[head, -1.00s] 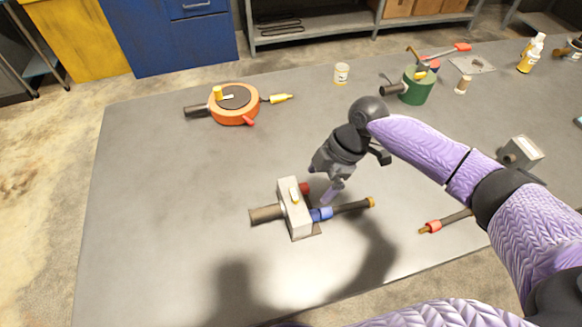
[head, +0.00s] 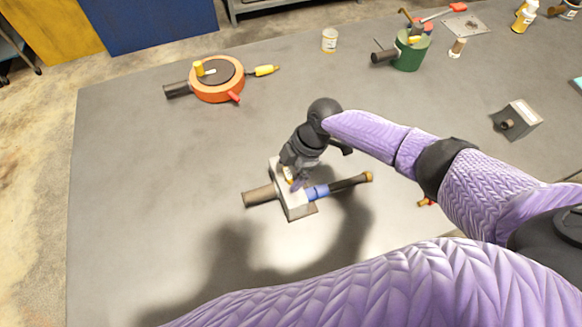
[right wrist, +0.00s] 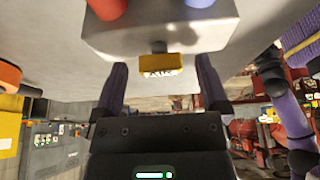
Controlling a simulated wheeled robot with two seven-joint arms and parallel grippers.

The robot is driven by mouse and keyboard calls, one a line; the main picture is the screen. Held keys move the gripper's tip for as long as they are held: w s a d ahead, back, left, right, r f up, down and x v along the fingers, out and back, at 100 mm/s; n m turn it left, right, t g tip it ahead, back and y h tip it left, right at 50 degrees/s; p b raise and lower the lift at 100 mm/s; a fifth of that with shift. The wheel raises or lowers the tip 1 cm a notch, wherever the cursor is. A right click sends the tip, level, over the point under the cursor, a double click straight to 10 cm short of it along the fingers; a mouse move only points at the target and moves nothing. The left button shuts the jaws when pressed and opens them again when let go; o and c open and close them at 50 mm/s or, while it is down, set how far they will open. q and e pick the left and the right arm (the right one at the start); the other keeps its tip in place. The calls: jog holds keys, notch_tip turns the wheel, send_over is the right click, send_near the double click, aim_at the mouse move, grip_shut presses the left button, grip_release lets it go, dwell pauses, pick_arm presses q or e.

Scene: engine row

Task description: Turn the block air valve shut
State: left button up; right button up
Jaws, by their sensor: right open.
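The block air valve is a pale grey block (head: 297,211) on the table. A dark pipe runs out to its left and a blue-collared pipe to its right. My right gripper (head: 292,183) is over the block's top and hides much of it. My right gripper (right wrist: 162,75) is open, with one finger on each side of the handle and visible gaps. My left gripper is not in view.
An orange round unit (head: 216,91) with a yellow handle stands at the back left. A green canister (head: 410,55), a white cup (head: 329,40) and a grey box (head: 519,117) stand farther back and right. The table left of the block is clear.

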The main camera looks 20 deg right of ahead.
grip_shut()
jog(key=shift+s+r+m+t+p, duration=0.1)
jog(key=shift+m+t+p, duration=0.2)
jog(key=shift+m+p, duration=0.4)
jog(key=shift+s+r+m+t+p, duration=0.1)
jog(key=shift+m+t+p, duration=0.2)
jog(key=shift+m+p, duration=0.4)
jog(key=m+t+p, duration=0.1)
jog(key=m+p, duration=0.1)
jog(key=m, duration=0.1)
jog(key=shift+s+m, duration=0.1)
jog(key=shift+m, duration=0.3)
jog(key=m+t+h+p, duration=0.1)
jog(key=m+p, duration=0.2)
jog(key=shift+s+a+m, duration=0.1)
jog(key=shift+a+m, duration=0.05)
jog(key=shift+m, duration=0.25)
jog(key=m+t+h+p, duration=0.1)
jog(key=m+p, duration=0.1)
jog(key=m, duration=0.1)
jog(key=shift+a+h, duration=0.1)
jog(key=shift+h, duration=0.2)
jog(key=shift+a+f+m+t+h+p, duration=0.15)
jog(key=shift+m+h+p, duration=0.2)
jog(key=shift+m, duration=0.75)
jog(key=shift+d+m+t+h+p, duration=0.15)
jog(key=shift+m+h+p, duration=0.15)
jog(key=shift+m, duration=0.8)
jog(key=shift+a, duration=0.1)
